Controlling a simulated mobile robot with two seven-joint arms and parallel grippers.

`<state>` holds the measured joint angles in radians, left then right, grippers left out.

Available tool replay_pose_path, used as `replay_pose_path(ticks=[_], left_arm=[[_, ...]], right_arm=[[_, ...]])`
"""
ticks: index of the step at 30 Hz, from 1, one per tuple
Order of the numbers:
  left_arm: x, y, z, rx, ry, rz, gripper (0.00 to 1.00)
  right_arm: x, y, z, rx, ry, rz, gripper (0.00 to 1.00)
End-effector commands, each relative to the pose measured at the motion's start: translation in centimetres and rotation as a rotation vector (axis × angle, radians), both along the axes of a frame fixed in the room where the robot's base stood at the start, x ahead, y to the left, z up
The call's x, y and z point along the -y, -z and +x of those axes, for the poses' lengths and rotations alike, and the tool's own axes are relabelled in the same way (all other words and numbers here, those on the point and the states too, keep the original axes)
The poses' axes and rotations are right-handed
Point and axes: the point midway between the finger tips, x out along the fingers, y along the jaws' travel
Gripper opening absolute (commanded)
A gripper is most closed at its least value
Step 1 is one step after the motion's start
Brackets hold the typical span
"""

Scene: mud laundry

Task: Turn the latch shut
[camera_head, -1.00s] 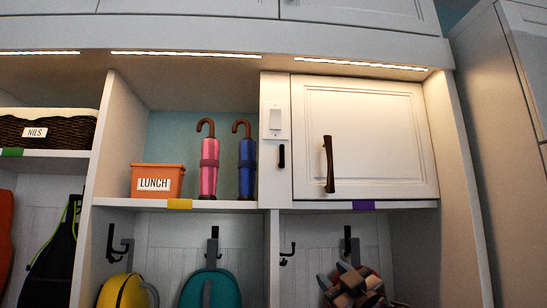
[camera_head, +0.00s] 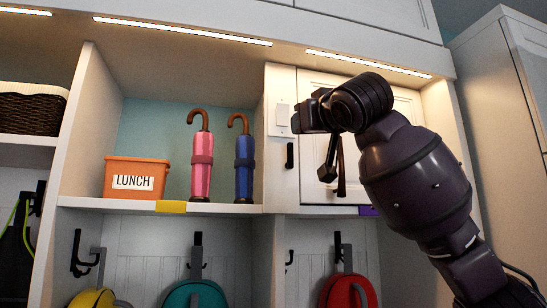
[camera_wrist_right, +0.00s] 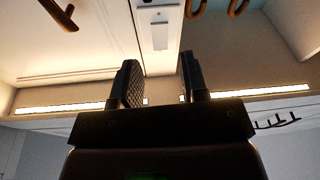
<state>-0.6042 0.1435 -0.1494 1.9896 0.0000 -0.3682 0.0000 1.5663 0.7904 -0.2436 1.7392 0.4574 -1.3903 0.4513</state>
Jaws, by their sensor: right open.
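The latch (camera_head: 290,155) is a small dark upright bar on the white strip left of the closed cabinet door (camera_head: 402,103). It stands vertical, below a pale switch-like plate (camera_head: 283,115). My right gripper (camera_head: 304,118) is in front of the strip and the door's upper left, just above and right of the latch, apparently not touching it. In the right wrist view my right gripper (camera_wrist_right: 163,78) is open with nothing between its fingers, and the plate (camera_wrist_right: 160,36) shows beyond them. I cannot clearly make out the latch there. My left gripper is out of view.
The door's brown handle (camera_head: 341,178) is partly behind my arm. Left of the strip, an open shelf holds a pink umbrella (camera_head: 202,160), a blue umbrella (camera_head: 244,165) and an orange lunch bin (camera_head: 137,178). Hooks and bags hang below.

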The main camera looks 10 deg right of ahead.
Motion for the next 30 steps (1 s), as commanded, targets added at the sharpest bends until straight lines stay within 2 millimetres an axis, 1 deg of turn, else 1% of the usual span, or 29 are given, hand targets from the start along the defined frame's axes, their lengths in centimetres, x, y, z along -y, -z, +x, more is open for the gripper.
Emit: replay_pose_path(ticks=[1, 3, 6, 10, 13, 18, 24, 30], left_arm=[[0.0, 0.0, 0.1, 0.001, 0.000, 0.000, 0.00], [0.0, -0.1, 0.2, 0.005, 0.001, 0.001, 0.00], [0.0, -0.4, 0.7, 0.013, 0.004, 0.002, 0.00], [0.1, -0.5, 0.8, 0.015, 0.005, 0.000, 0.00], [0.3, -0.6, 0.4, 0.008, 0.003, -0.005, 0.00], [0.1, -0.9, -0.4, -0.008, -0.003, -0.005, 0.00], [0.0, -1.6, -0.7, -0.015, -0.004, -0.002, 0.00], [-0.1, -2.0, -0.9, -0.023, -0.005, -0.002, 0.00]], right_arm=[[0.4, 1.0, 0.4, -0.064, 0.014, 0.033, 0.40], [0.8, 2.0, 0.6, -0.131, 0.031, 0.072, 0.40], [1.1, 2.8, 0.7, -0.184, 0.052, 0.111, 0.40], [1.3, 3.0, 1.0, -0.200, 0.061, 0.141, 0.40], [1.2, 2.9, 1.9, -0.200, 0.059, 0.141, 0.40], [1.1, 2.9, 4.5, -0.201, 0.059, 0.140, 0.40], [1.0, 2.8, 7.9, -0.200, 0.060, 0.140, 0.40], [0.9, 2.9, 10.4, -0.199, 0.059, 0.140, 0.40]])
